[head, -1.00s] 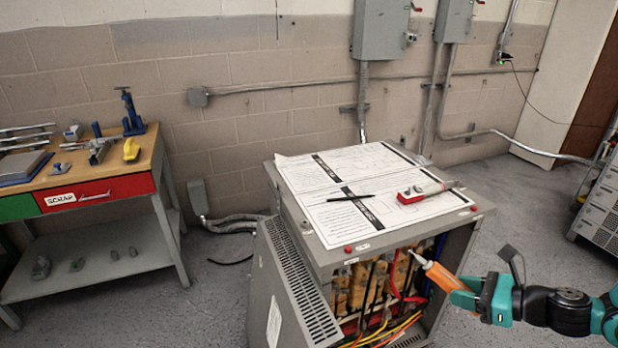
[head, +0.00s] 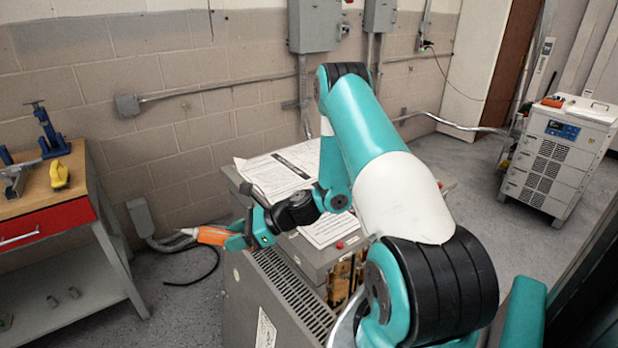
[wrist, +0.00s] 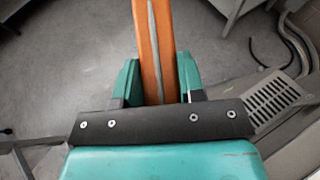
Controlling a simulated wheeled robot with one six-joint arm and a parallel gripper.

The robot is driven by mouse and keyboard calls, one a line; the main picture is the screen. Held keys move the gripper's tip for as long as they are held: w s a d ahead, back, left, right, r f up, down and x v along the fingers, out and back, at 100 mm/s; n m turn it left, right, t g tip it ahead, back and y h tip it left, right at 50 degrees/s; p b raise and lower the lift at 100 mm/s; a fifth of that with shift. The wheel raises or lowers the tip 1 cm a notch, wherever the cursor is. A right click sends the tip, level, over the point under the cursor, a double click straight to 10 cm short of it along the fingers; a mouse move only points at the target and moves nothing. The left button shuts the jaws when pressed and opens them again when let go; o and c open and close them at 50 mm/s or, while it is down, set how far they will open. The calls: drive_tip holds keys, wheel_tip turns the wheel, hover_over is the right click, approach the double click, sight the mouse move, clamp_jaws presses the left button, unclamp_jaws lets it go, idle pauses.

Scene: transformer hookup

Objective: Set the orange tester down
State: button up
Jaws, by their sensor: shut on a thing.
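The orange tester (head: 211,235) is a slim orange body with a pale pointed tip. My gripper (head: 236,236) is shut on it and holds it in the air, just left of the grey transformer cabinet (head: 275,292). The tip points left. In the wrist view the tester (wrist: 155,40) stands between the two teal fingers of my gripper (wrist: 158,80), with the floor below. My arm hides much of the cabinet's top and its open front.
A workbench (head: 82,215) with a red drawer (head: 45,222) and a yellow tool (head: 60,175) stands at left. Paper sheets (head: 285,168) lie on the cabinet top. A white wheeled unit (head: 560,145) stands at right. Floor is open between bench and cabinet.

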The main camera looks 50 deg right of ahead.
drive_tip(key=w+d+r+m+t+h+b, duration=0.2)
drive_tip(key=d+r+m+h+b, duration=0.2)
drive_tip(key=d+r, duration=0.5)
drive_tip(key=w+d+r+m+t+h+b, duration=0.2)
drive_tip(key=w+d+r+m+h+b, duration=0.15)
drive_tip(key=d+r, duration=0.6)
drive_tip(key=shift+m+h, duration=0.25)
drive_tip(key=shift+h, duration=0.1)
drive_tip(key=f, duration=0.7)
drive_tip(key=d+f+b, duration=0.1)
drive_tip(key=f, duration=0.6)
drive_tip(key=d+f, duration=0.1)
drive_tip(key=f, duration=0.7)
drive_tip(key=shift+s+d, duration=0.1)
drive_tip(key=shift+s, duration=0.3)
